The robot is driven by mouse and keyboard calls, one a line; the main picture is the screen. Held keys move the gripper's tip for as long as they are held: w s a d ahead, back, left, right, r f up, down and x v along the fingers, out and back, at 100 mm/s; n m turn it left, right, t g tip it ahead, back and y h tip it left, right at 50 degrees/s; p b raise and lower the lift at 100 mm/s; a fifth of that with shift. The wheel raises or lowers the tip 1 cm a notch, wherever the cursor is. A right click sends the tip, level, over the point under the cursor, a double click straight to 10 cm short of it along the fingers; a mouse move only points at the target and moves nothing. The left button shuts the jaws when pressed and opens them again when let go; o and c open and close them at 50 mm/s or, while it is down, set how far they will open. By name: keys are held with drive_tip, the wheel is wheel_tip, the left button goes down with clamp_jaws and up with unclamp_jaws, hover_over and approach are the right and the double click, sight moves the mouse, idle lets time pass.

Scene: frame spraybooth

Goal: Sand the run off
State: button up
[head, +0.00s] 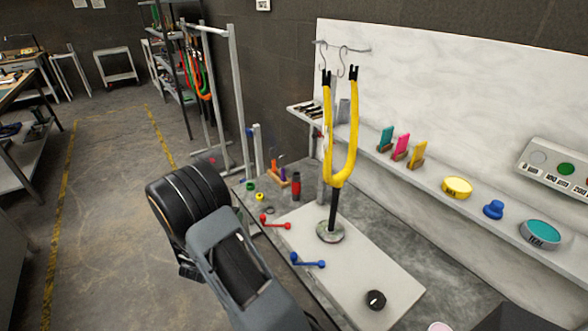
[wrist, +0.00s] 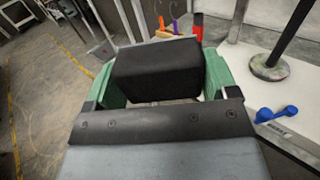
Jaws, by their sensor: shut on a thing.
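My gripper (wrist: 160,80) has two green fingers and is shut on a black block (wrist: 155,68), one finger on each side of it. The block's underside is hidden. A yellow bicycle fork (head: 343,165) stands with its legs up on a dark post with a round, paint-spotted base (head: 331,232). In the wrist view, only the post and base (wrist: 268,67) show, to the right of the block and apart from it. In the head view, my arm hides the gripper. I cannot make out a run on the fork.
The fork stands on a pale board (head: 392,280) on the grey bench. A shelf (head: 450,197) behind holds coloured blocks and discs. Open floor lies left.

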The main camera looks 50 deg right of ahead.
sight(329, 121)
drive_tip(key=shift+s+d+r+m+g+h+p, duration=0.15)
drive_tip(key=shift+s+d+r+m+g+p, duration=0.45)
drive_tip(key=shift+s+d+r+m+g, duration=2.4)
drive_tip(key=shift+s+d+r+n+g+h+p, duration=0.15)
drive_tip(key=shift+s+d+r+g+p, duration=1.1)
drive_tip(key=shift+d, duration=3.8)
drive_tip(key=shift+s+d+r+m+g+h+b, duration=0.1)
drive_tip(key=shift+s+d+r+m+g, duration=1.8)
drive_tip(key=shift+s+d, duration=1.95)
drive_tip(key=shift+s+d+f+n+g, duration=0.1)
drive_tip(key=shift+d+f+n+g, duration=0.15)
drive_tip(key=shift+d, duration=0.3)
drive_tip(key=shift+d+f+n+g, duration=0.1)
drive_tip(key=shift+d+f+n, duration=0.1)
drive_tip(key=shift+d, duration=0.3)
drive_tip(key=shift+r, duration=0.2)
drive_tip(key=shift+a+r+p, duration=0.1)
drive_tip(key=shift+r+p, duration=0.95)
drive_tip(key=shift+r, duration=0.65)
drive_tip(key=shift+d+r+p, duration=0.15)
drive_tip(key=shift+r+p, duration=1)
drive_tip(key=shift+r, duration=0.75)
drive_tip(key=shift+d+r+p, duration=0.1)
drive_tip(key=shift+r+p, duration=1)
drive_tip(key=shift+r, duration=0.8)
drive_tip(key=shift+r+p, duration=1)
drive_tip(key=shift+r, duration=0.65)
